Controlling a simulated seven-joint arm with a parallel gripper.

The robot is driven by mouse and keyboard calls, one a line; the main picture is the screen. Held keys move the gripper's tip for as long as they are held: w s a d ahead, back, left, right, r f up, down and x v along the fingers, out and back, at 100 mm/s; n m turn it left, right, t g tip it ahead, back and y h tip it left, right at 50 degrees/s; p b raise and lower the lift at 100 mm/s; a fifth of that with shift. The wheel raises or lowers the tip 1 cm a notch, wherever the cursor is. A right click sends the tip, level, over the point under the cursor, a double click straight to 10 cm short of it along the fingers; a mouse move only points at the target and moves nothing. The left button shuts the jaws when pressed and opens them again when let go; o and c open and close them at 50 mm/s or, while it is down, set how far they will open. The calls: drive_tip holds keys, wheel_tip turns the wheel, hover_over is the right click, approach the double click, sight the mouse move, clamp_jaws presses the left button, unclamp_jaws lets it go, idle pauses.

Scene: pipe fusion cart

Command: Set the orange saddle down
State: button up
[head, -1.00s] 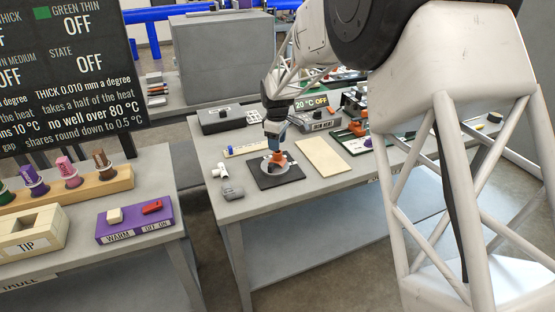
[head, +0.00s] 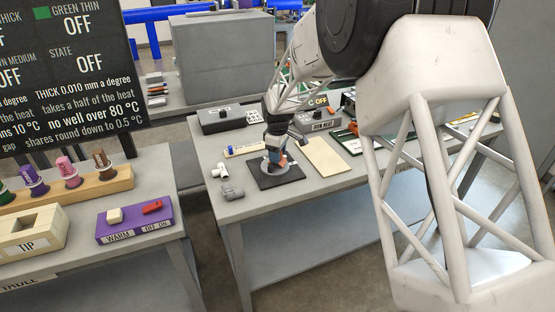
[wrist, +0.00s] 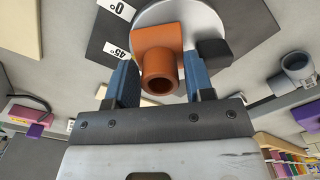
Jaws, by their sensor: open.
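The orange saddle (wrist: 158,66), a plate with a round hollow stub, shows between my gripper's fingers in the wrist view. It lies over the edge of a round light disc (wrist: 210,22) on a dark mat (wrist: 100,40) marked 0° and 45°. My gripper (wrist: 162,85) has its two blue fingers apart, one on each side of the saddle's stub, with a gap visible on the right. In the head view my gripper (head: 275,152) is low over the disc (head: 274,169) and mostly hides the saddle.
A dark block (wrist: 213,52) sits on the disc close to the right finger. Grey pipe fitting (head: 233,192) and white fitting (head: 220,171) lie left of the mat. A cream board (head: 325,157) lies to its right, and a control box (head: 323,122) stands behind.

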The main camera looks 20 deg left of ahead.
drive_tip(key=c, duration=0.7)
drive_tip(key=shift+c, duration=0.2)
drive_tip(key=shift+r, duration=0.8)
wheel_tip(320, 180, up, 2)
drive_tip(key=shift+r, duration=0.1)
drive_tip(key=s+d+r, duration=0.1)
drive_tip(key=s+d, duration=0.8)
drive_tip(key=s, duration=0.4)
drive_tip(key=shift+s+r, duration=0.1)
